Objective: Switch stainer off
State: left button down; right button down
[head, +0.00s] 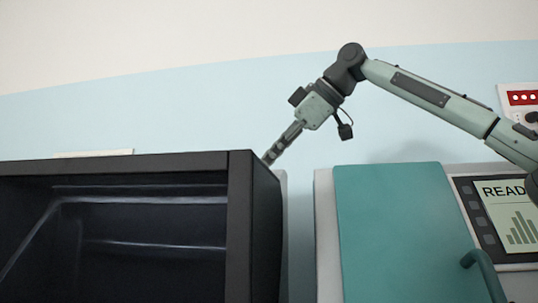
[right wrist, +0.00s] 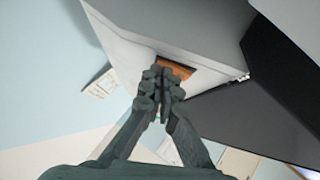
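A machine with a dark front frame (head: 240,215) and a dark see-through window (head: 130,245) fills the lower left of the head view; I take it to be the stainer. In the right wrist view, a grey housing panel (right wrist: 190,28) carries an orange-brown switch (right wrist: 177,67) in a dark recess. My right gripper (head: 268,160) reaches down behind the machine's top right corner. In the right wrist view its fingers (right wrist: 163,78) are together and empty, right at the switch and partly covering it. Contact and the switch's position cannot be told. My left gripper is not in view.
To the right stands a machine with a teal door (head: 395,230), a curved handle (head: 480,265) and a screen (head: 515,215) reading "READ", cut off. A narrow gap separates the machines. A red panel (head: 522,98) is on the wall at far right.

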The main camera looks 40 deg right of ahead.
jog(key=shift+f, duration=0.4)
jog(key=shift+s+a+f, duration=0.1)
jog(key=shift+a, duration=0.05)
jog(key=shift+s+a+f, duration=0.1)
jog(key=shift+s+a, duration=0.1)
jog(key=shift+s, duration=0.1)
jog(key=v, duration=0.8)
jog(key=shift+r, duration=0.45)
